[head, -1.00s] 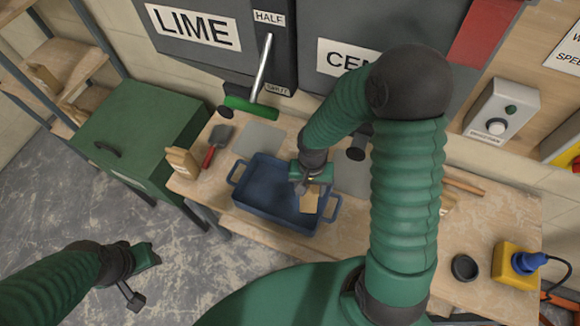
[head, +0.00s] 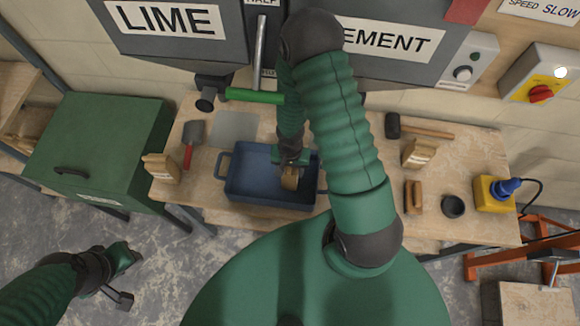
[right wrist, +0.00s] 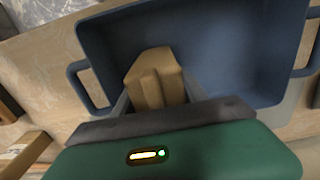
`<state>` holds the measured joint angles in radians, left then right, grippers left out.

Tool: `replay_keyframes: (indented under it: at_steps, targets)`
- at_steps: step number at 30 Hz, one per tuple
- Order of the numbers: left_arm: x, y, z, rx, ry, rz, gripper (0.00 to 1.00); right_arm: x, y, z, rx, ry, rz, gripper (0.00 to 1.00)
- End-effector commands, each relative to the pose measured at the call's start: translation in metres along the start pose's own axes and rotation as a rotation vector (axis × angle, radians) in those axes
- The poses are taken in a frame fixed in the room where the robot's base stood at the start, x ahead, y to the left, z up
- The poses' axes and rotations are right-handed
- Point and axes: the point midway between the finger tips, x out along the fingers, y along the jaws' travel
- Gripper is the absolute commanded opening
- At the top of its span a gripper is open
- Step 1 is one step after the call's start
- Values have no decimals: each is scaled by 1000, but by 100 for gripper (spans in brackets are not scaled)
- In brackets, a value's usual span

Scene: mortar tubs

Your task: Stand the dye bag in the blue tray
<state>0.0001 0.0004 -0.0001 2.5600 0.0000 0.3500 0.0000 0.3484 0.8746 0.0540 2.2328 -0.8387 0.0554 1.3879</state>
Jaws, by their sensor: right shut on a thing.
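The blue tray (head: 250,190) stands on the workbench with a handle at each end. My right gripper (head: 288,170) reaches down into its right half. It is shut on a tan paper bag (head: 290,180), which looks like the dye bag. In the right wrist view the bag (right wrist: 154,78) sits between the two fingers, with the tray's blue floor (right wrist: 220,60) behind it. Whether the bag's base touches the tray floor I cannot tell. My left gripper (head: 128,275) hangs over the floor at the lower left, away from the bench; its jaws are too small to read.
Other tan bags stand on the bench left (head: 161,168) and right (head: 418,152) of the tray. A red-handled trowel (head: 191,140), a mallet (head: 415,130), a brush (head: 413,196), a dark cup (head: 453,206) and a yellow box (head: 494,194) also lie there. Grey hoppers hang above.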

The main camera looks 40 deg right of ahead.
Motion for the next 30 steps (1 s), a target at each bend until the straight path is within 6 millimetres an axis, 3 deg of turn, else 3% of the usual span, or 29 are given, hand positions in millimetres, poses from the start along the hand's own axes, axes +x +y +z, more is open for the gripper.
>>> replay_keyframes:
  at_steps: [2, 3, 7, 16, 19, 30]
  targets:
    - [0, 0, 0, 0, 0, 0, 36, -1, 0, -1, 1, 3, -3, 0]
    - [0, 0, 0, 0, 0, 0, 36, 0, 0, 0, 1, 2, -2, 54]
    - [0, 0, 0, 0, 0, 0, 36, -1, 0, 0, 1, 2, -2, 71]
    - [0, 0, 0, 0, 0, 0, 36, -2, 0, 0, 1, 2, -2, 72]
    - [-3, 0, -1, 0, 0, 0, 36, -11, 0, -1, 2, 3, -3, 72]
    - [-21, 0, -5, 0, 1, 0, 36, -101, 1, -1, 3, 5, -3, 72]
